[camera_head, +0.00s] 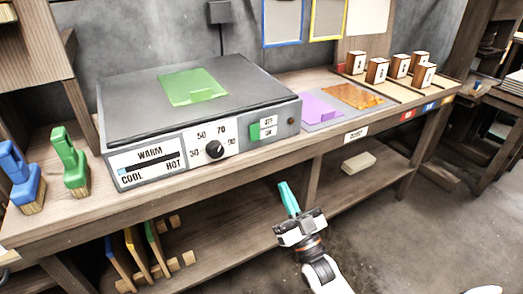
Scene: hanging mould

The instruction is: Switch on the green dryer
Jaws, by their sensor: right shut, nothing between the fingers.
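The dryer (125,111) is a wide grey box with a dark flat top, standing on the wooden bench. A green sheet (193,88) with a small raised tab lies on its top. On its front panel, a green switch (254,132) sits beside two small labels, with a dark round spot (291,121) to the right. A black dial (214,150) with temperature numbers is left of the switch. My right gripper (288,198), with teal fingers, is shut and empty in front of the bench, below and apart from the switch. My left gripper is not in view.
Blue (19,175) and green (71,160) brushes stand left of the dryer. Purple (318,108) and orange (354,96) sheets lie to its right, before several small labelled blocks. The bench's front edge and lower shelf (230,246) are close to my right arm.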

